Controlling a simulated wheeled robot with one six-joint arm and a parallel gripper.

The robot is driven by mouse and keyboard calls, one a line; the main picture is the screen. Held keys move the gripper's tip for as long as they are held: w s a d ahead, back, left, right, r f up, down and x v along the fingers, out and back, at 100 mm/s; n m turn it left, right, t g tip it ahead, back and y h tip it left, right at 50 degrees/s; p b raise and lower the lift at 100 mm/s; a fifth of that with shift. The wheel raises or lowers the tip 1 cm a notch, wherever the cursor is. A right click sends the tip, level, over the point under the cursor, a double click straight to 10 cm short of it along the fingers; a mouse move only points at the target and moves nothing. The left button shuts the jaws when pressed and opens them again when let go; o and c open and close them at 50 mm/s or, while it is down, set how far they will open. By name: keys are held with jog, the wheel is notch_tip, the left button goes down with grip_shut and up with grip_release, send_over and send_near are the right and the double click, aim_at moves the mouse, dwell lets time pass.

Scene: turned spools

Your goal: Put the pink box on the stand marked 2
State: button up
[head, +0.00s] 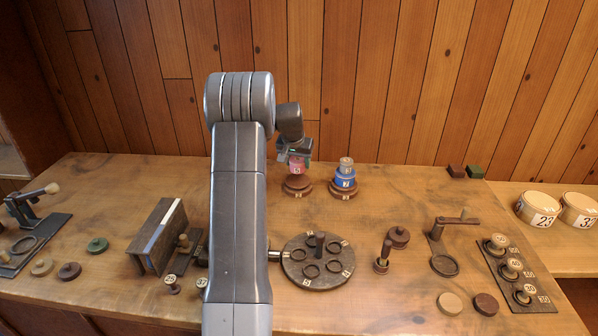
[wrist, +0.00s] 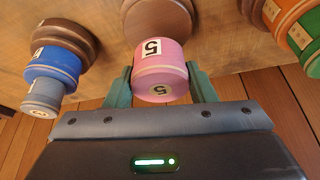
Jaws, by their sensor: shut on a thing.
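The pink box (head: 297,168) is a short round drum with a white label reading 5 in the wrist view (wrist: 160,67). My gripper (head: 296,159) is shut on it; the fingers show on both sides of it in the wrist view (wrist: 160,88). A round brown turned stand (head: 297,186) is directly below the pink box, also seen in the wrist view (wrist: 157,20). Its small label seems to read 2, but is too small to be sure. I cannot tell whether the box touches the stand.
Just right stands another brown stand (head: 343,193) bearing a blue box (head: 345,178) with a grey-blue one on top. In the wrist view, orange (wrist: 285,14) and green (wrist: 304,38) boxes stand at the right edge. A round plate with rings (head: 318,282) lies nearer.

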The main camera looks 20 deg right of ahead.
aim_at(298, 171)
jog(key=shift+f, duration=1.9)
jog(key=shift+f, duration=0.2)
jog(key=o, duration=1)
jog(key=shift+c, duration=0.2)
jog(key=shift+r, duration=0.1)
jog(key=b+v, duration=0.1)
jog(key=v, duration=1.1)
jog(key=shift+r, duration=0.1)
